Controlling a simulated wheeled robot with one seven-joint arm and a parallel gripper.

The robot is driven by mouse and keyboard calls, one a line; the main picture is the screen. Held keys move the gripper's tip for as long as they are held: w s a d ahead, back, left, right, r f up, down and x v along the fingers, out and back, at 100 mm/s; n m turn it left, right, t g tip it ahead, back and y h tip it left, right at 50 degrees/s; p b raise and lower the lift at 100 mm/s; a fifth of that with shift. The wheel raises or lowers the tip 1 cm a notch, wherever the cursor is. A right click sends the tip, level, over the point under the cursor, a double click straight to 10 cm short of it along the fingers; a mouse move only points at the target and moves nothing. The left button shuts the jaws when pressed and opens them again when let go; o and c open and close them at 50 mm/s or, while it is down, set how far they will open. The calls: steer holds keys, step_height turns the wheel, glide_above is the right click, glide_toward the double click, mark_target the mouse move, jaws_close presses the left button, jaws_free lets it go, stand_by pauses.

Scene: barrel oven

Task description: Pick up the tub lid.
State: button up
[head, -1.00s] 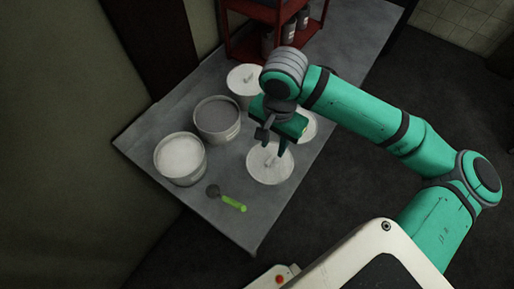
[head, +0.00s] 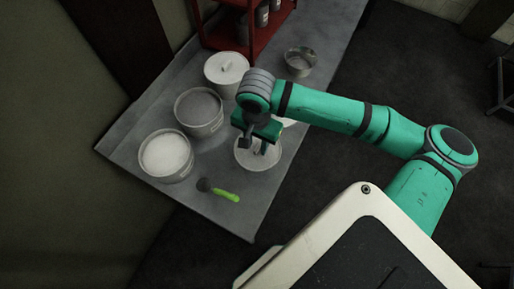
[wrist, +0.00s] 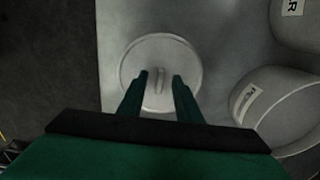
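A round pale lid (head: 250,164) with a raised bar handle lies flat on the grey table, nearest the table's right edge. My gripper (head: 257,148) is above it and partly covers it in the head view. In the wrist view the lid (wrist: 135,62) is centred ahead, with its handle (wrist: 160,80) upright between my fingertips (wrist: 160,75). The fingers are open, one on each side of the handle, with gaps showing. I cannot tell how far the tips are above the lid.
A tub with white contents (head: 165,155), a tub with grey contents (head: 199,112) and a lidded tub (head: 227,71) stand in a row to the left. A green-handled scoop (head: 225,194) lies in front. A metal pot (head: 300,61) and red rack (head: 250,28) are behind. Another pale round thing (head: 288,122) is mostly hidden.

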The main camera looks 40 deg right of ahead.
steer(key=shift+f, duration=0.55)
steer(key=shift+w, duration=0.2)
steer(key=shift+s+d, duration=0.15)
steer(key=shift+s, duration=0.05)
jaws_close()
